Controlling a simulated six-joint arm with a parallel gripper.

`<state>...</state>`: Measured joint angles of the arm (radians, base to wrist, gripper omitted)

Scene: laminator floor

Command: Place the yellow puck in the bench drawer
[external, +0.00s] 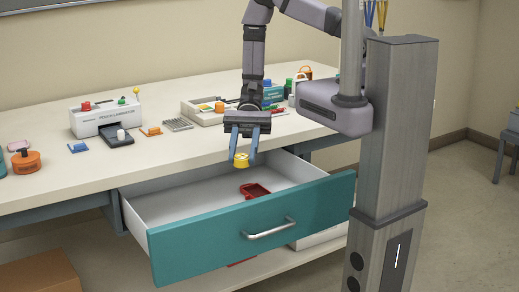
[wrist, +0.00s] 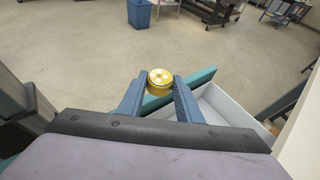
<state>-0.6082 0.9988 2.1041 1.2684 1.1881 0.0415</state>
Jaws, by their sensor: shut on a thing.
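The yellow puck (external: 241,160) is held between the fingertips of my gripper (external: 246,152) in the external view. It also shows in the wrist view (wrist: 160,78), between the two blue fingers. The bench drawer (external: 180,245) has a teal front and white inside, and is pulled open below the bench top. In the external view the puck appears above the open drawer, near its back part. In the wrist view the drawer's white inside (wrist: 235,105) shows to the right of the fingers.
A small red tray (external: 255,190) lies in the drawer. The bench top (external: 180,160) carries a white laminator (external: 92,118), an orange container (external: 26,162) and a tray of small parts (external: 200,113). My column stands at the right, close to the drawer front.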

